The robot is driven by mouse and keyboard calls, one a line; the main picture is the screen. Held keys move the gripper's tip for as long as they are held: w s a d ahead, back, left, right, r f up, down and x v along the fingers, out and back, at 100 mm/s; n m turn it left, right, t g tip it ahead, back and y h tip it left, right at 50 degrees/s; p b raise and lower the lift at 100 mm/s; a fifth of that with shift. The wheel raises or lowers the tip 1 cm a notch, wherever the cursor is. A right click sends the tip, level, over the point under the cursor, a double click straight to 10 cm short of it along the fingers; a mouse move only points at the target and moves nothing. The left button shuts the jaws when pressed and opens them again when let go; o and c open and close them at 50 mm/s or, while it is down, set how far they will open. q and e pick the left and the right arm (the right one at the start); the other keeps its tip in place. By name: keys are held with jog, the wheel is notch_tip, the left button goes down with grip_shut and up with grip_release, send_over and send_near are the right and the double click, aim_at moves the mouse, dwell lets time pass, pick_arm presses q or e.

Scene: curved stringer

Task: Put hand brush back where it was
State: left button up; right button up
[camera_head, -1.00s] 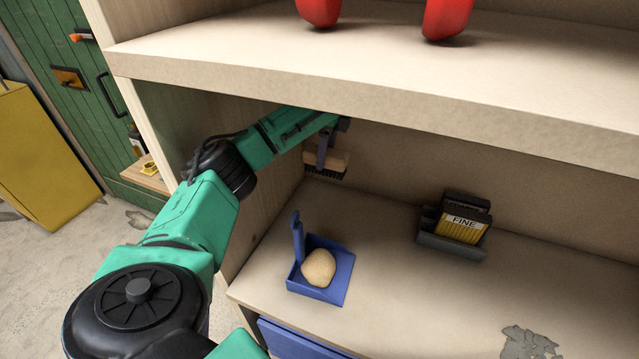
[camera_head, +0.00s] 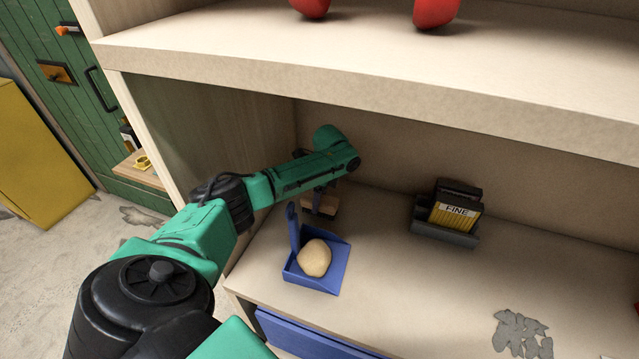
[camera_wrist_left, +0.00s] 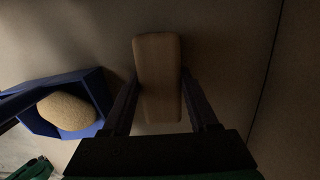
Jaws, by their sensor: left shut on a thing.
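The hand brush (camera_head: 321,205) has a light wooden block and is held below my left wrist, inside the shelf compartment. My left gripper (camera_head: 322,188) is shut on it, mostly hidden under my green arm. In the left wrist view the brush's wooden block (camera_wrist_left: 158,75) lies between the two dark fingers of my left gripper (camera_wrist_left: 160,100). The bristles are hidden now. Whether the brush touches the shelf surface, I cannot tell. My right gripper is not in view.
A blue dustpan (camera_head: 325,279) holding a potato-like lump (camera_head: 314,258) stands close in front of the brush; it also shows in the left wrist view (camera_wrist_left: 97,90). A dark holder with a "FINE" pack (camera_head: 455,216) stands to the right. The upper shelf (camera_head: 380,95) overhangs the arm.

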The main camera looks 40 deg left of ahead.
aim_at(324, 199)
pick_arm(q)
jog(key=o, duration=1.3)
jog(key=r, duration=0.4)
jog(key=d+r+b, duration=0.1)
jog(key=r, duration=0.7)
jog(key=shift+w+d+b, duration=0.25)
jog(key=shift+b, duration=0.1)
